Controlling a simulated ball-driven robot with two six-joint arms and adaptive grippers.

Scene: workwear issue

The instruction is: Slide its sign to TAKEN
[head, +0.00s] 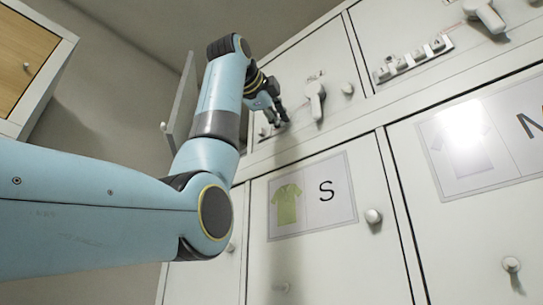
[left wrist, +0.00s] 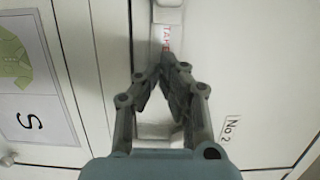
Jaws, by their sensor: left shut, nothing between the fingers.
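The sign (left wrist: 167,34) is a narrow white strip on a white front in the left wrist view. Red letters reading "TAKE" show on it, and the rest of the word is hidden behind my fingertips. My left gripper (left wrist: 170,60) is shut and empty, its tips at the lettering; I cannot tell whether they touch it. A pale piece (left wrist: 155,131) shows behind the fingers, partly hidden. In the head view my left gripper (head: 279,116) is at the upper row of fronts, covering most of the sign there. My right gripper is not in view.
A "No 2" label (left wrist: 231,128) is beside the fingers. A white lever handle (head: 316,98) and a round knob (head: 347,88) stick out close by. A narrow door (head: 183,98) stands open left of my wrist. A shirt panel marked S (head: 312,195) is below.

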